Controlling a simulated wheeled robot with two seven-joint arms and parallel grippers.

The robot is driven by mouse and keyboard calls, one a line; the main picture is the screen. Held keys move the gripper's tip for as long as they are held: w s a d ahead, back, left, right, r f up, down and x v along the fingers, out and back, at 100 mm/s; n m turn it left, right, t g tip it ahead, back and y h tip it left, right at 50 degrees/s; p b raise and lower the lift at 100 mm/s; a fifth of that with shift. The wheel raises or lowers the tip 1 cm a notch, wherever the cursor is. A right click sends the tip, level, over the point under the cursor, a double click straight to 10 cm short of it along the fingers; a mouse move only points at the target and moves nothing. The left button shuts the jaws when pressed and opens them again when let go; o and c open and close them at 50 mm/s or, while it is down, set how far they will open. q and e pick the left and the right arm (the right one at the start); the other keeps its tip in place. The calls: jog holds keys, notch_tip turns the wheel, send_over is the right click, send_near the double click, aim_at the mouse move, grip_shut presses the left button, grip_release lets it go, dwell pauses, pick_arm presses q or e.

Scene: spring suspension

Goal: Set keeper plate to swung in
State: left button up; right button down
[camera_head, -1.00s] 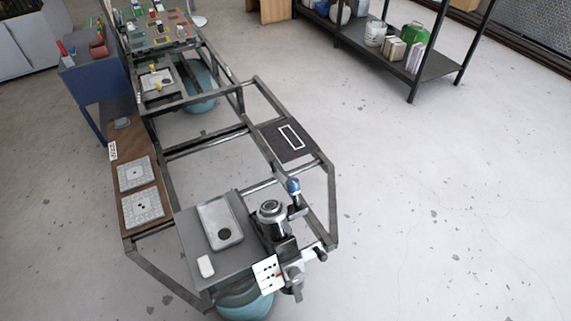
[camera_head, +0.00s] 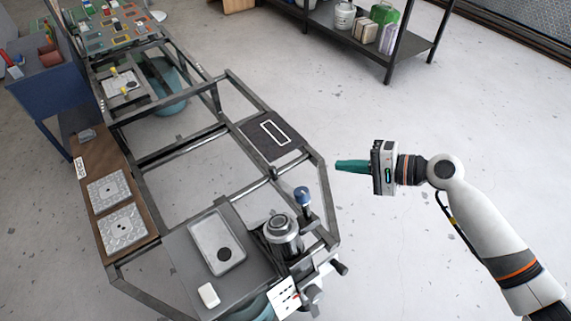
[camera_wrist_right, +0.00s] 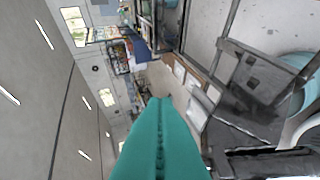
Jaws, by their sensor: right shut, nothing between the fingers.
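My right gripper (camera_head: 340,166) comes in from the right in the head view. Its teal fingers are shut and empty, pointing left beside the frame's right rail, apart from the fixture. In the right wrist view the closed fingers (camera_wrist_right: 163,102) fill the lower middle. The fixture at the frame's front right corner has a round metal cylinder (camera_head: 281,228), a blue-topped post (camera_head: 303,196), a black-ended handle (camera_head: 339,267) and a white plate with dark marks (camera_head: 284,297). I cannot tell which part is the keeper plate or how it is swung. My left gripper is out of view.
The fixture stands beside a grey panel with a pale tray (camera_head: 207,236) and a white block (camera_head: 209,295). A dark pad with a white outline (camera_head: 255,146) lies behind it. A shelf (camera_head: 408,50) stands at the back right. The floor around my right arm is clear.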

aim_at(287, 184)
jog(key=shift+s+r, duration=0.15)
jog(key=shift+r, duration=0.1)
jog(key=shift+a, duration=0.1)
jog(key=s+a+p+x, duration=0.1)
jog(key=p+x, duration=0.3)
jog(key=x, duration=0.8)
jog(key=shift+s+a+p, duration=0.3)
jog(key=shift+s+a, duration=0.05)
jog(key=shift+s, duration=0.2)
